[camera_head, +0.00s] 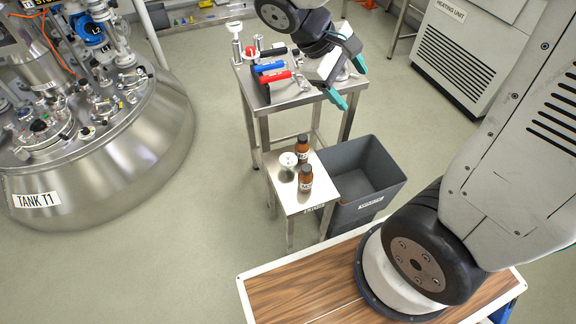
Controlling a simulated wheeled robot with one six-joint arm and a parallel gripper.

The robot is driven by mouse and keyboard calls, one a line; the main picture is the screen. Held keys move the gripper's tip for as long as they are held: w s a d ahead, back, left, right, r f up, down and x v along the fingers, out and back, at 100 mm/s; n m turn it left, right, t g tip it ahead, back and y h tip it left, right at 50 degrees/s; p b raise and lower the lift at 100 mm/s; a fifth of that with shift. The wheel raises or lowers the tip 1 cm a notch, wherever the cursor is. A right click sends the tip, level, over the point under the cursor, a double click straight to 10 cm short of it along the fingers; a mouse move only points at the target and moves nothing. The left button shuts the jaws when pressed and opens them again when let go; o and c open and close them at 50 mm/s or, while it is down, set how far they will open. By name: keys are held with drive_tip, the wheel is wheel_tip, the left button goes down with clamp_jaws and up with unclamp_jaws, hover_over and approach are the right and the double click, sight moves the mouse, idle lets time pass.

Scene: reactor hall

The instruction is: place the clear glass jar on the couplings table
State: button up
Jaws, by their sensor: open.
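A small white-topped jar (288,162) that looks like clear glass stands on a small steel side table (295,203), beside two brown bottles. A larger steel table (285,103) behind it carries metal fittings and colored-handled parts, and looks like the couplings table; I can read no label on it. My gripper (347,80) is over the right part of this larger table, its two teal-tipped fingers spread apart. I see nothing held between them. It is well away from the jar, up and to the right. The gripper hides part of the tabletop and some small metal pieces there.
Brown bottles (305,179) stand close to the jar. Red (274,77) and blue (269,67) handled parts lie on the larger table's left side. A grey bin (384,180) stands right of the side table. A steel tank (150,130) is at left, a heating unit (455,45) at upper right.

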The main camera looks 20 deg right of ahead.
drive_tip(key=w+a+f+n+t+h, duration=0.1)
drive_tip(key=w+a+f+n+h, duration=0.2)
drive_tip(key=w+f, duration=0.45)
drive_tip(key=n+t+h, duration=0.2)
drive_tip(key=n+t, duration=0.5)
drive_tip(key=n, duration=0.5)
hover_over(283, 166)
drive_tip(key=f, duration=2.3)
drive_tip(key=shift+w+f, duration=0.25)
drive_tip(key=shift+f, duration=0.05)
drive_tip(key=f+n, duration=0.1)
drive_tip(key=f, duration=0.2)
drive_tip(key=s+a+f+n+t, duration=0.1)
drive_tip(key=f, duration=0.2)
drive_tip(key=a+f+n+y, duration=0.1)
drive_tip(key=f+n, duration=0.1)
drive_tip(key=f, duration=0.1)
drive_tip(key=shift+s+a+f+t, duration=0.2)
drive_tip(key=shift+t, duration=0.2)
drive_tip(key=shift+d+f, duration=0.1)
drive_tip(key=shift+f, duration=0.2)
drive_tip(key=x, duration=0.7)
drive_tip(key=shift+s+d+f, duration=0.1)
drive_tip(key=shift+d+f, duration=0.15)
drive_tip(key=shift+f, duration=0.1)
drive_tip(key=c, duration=1.3)
drive_tip(key=shift+o, duration=0.2)
drive_tip(key=shift+r, duration=0.15)
